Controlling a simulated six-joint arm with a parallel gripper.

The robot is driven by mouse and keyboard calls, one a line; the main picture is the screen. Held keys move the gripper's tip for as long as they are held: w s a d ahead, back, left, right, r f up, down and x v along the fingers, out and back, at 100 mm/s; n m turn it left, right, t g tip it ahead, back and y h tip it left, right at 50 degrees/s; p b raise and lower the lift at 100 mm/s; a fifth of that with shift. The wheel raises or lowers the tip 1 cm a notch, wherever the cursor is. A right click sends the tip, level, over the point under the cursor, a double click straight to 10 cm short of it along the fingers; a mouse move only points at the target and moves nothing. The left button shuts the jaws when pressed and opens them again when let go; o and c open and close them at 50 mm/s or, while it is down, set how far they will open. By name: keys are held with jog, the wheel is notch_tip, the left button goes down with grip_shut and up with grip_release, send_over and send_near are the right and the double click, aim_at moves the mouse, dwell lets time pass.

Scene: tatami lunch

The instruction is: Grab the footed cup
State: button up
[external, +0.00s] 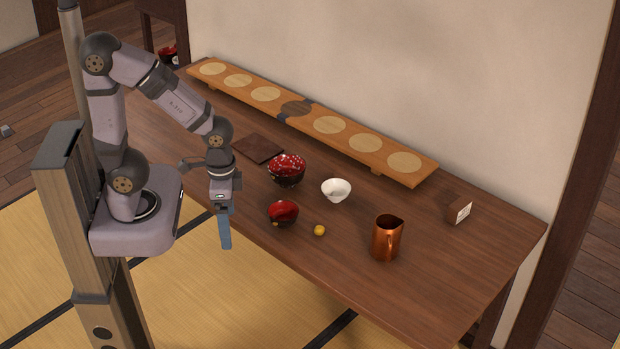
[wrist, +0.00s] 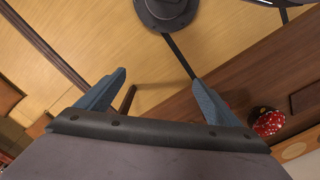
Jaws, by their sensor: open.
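A small white cup (external: 336,190), flaring from a narrow base, stands near the middle of the table; it looks like the footed cup, though its foot is hard to make out. My gripper (external: 225,244) points down at the table's front edge, to the left of the white cup and well apart from it. In the wrist view, the two blue fingers of my gripper (wrist: 160,78) are spread with nothing between them. The white cup cannot be made out in the wrist view.
A red speckled bowl (external: 287,170), a plain red bowl (external: 283,212) and a yellow ball (external: 319,230) lie near the cup. A long board (external: 300,114) lies behind, near a dark square (external: 258,148).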

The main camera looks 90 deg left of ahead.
aim_at(341, 188)
notch_tip(341, 188, up, 4)
jog(key=w+d+n+t+h+b, duration=0.1)
jog(key=w+d+t, duration=0.15)
jog(key=w, duration=0.75)
jog(key=w+a+n+t+y+b, duration=0.15)
jog(key=w+a+t, duration=0.25)
jog(key=w, duration=0.4)
jog(key=w+a+n+t+y+b, duration=0.1)
jog(key=w+a+n+t, duration=0.25)
jog(key=w, duration=0.55)
jog(key=s+a+n+g+y+b, duration=0.2)
jog(key=a+n+y, duration=0.3)
jog(key=a+y, duration=0.95)
jog(key=a+f+h, duration=0.1)
jog(key=f, duration=0.5)
jog(key=a+f+h, duration=0.1)
jog(key=f+h, duration=0.1)
jog(key=f, duration=0.4)
jog(key=a+f+h, duration=0.1)
jog(key=a+f, duration=0.1)
jog(key=f, duration=0.4)
jog(key=shift+w, duration=0.1)
jog(key=shift+s+p+x, duration=0.15)
jog(key=shift+p+x, duration=0.35)
jog(key=shift+x, duration=1.35)
jog(key=shift+s+p+x, duration=0.15)
jog(key=shift+p+x, duration=0.3)
jog(key=shift+x, duration=1.45)
jog(key=shift+a, duration=0.15)
jog(key=c, duration=1.1)
